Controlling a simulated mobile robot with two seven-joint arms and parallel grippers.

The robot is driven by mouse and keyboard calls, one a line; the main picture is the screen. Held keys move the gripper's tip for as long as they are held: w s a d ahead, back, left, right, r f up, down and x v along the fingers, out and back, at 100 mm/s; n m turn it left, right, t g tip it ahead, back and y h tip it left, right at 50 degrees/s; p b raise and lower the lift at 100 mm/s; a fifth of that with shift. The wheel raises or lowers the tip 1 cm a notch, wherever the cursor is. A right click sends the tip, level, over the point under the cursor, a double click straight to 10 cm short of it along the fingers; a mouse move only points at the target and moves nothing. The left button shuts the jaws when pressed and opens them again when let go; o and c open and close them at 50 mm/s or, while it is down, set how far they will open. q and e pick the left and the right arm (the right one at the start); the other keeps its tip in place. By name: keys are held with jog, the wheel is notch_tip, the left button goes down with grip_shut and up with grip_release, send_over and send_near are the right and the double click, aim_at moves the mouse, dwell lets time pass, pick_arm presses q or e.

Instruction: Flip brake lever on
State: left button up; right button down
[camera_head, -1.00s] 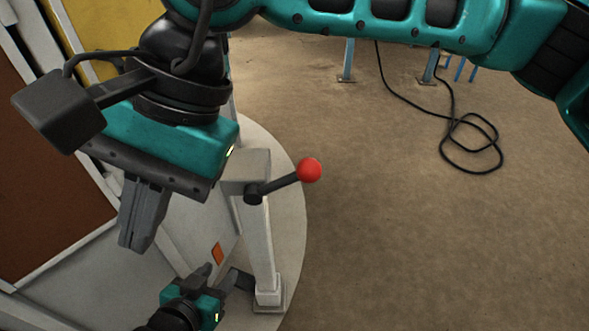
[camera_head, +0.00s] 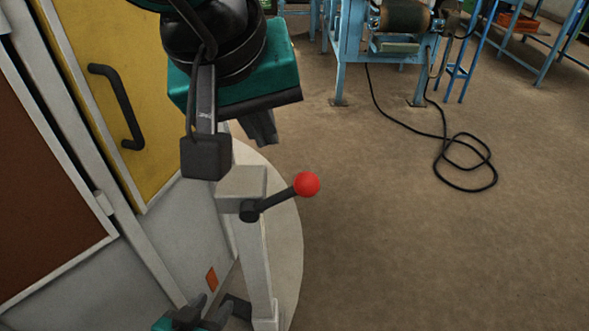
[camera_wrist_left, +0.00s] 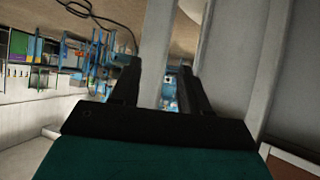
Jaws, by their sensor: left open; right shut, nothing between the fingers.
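The brake lever is a dark rod (camera_head: 277,200) with a red ball (camera_head: 307,184) on its end. It juts right and slightly upward in the picture from a dark hub on a pale post (camera_head: 257,270). My right gripper (camera_head: 264,140) is shut and empty, pointing down above the post top in the picture, apart from the ball. My left gripper (camera_head: 207,304) is low at the bottom edge, left of the post's foot, open and partly cut off. In the left wrist view its fingers (camera_wrist_left: 158,72) stand apart, with a pale upright showing between them; contact cannot be told.
A yellow door (camera_head: 130,70) with a dark handle (camera_head: 120,105) and a brown panel (camera_head: 45,190) stand at left. A blue machine stand (camera_head: 345,60) is at the back. A black cable (camera_head: 465,160) lies coiled on the otherwise open floor at right.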

jog(key=f, duration=0.1)
jog(key=b, duration=0.3)
send_near(299, 181)
jog(key=x, duration=0.5)
jog(key=shift+a+f, duration=0.1)
jog(key=shift+a, duration=0.25)
jog(key=shift+w+d+f+b, duration=0.2)
jog(key=shift+d+f+b, duration=0.2)
jog(key=shift+f, duration=0.1)
pick_arm(q)
jog(key=shift+w+d+f, duration=0.15)
jog(key=shift+d+f, duration=0.45)
jog(key=shift+f, duration=0.25)
pick_arm(e)
jog(key=shift+d, duration=0.1)
jog(key=shift+w+f, duration=0.1)
